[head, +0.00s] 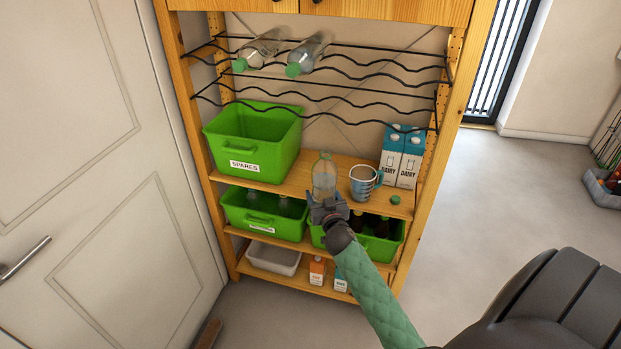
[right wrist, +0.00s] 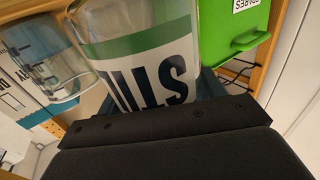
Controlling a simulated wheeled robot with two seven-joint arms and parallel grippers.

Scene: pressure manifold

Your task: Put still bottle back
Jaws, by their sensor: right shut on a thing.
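The still bottle (head: 324,172) is clear and stands about upright at the front of the middle shelf, left of the measuring jug. I cannot tell whether its base touches the shelf. In the right wrist view its green and white label with dark letters "STI" (right wrist: 150,80) fills the middle. My right gripper (head: 327,206) is shut on the still bottle, on its lower part. Two other clear bottles with green caps, a left one (head: 262,50) and a right one (head: 309,53), lie on the black wire rack (head: 380,72). My left gripper is not in view.
A measuring jug (head: 364,183) stands close right of the bottle, with milk cartons (head: 402,157) behind it and a small green cap (head: 395,200) nearby. A green SPARES crate (head: 253,143) is to the left. The rack's right part is empty. More green crates sit below.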

